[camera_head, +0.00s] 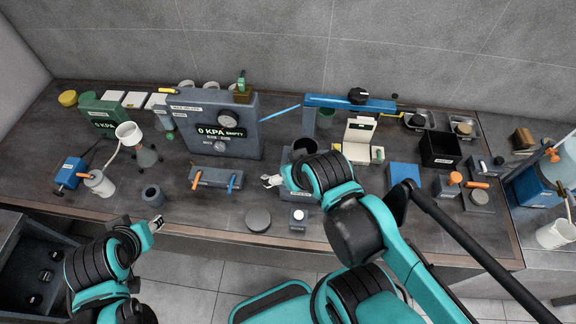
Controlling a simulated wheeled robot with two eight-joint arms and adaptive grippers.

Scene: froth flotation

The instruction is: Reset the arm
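My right arm reaches in from the lower right, and its gripper (271,181) hangs over the middle of the bench, in front of the grey pressure unit. Its fingers look parted with nothing between them. My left gripper (157,224) is at the bench's front edge on the left, beside a small dark cup (153,195) and apart from it. Its fingers are small in the view, and I cannot tell how far apart they are. I see nothing held in it.
The grey unit (185,124) reading "0 KPA EMPTY" stands at the back. A rack with orange and blue handles (215,178), a round grey disc (258,219) and a small button box (298,217) lie near my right gripper. A black bin (440,150) stands right. The front-left bench is partly clear.

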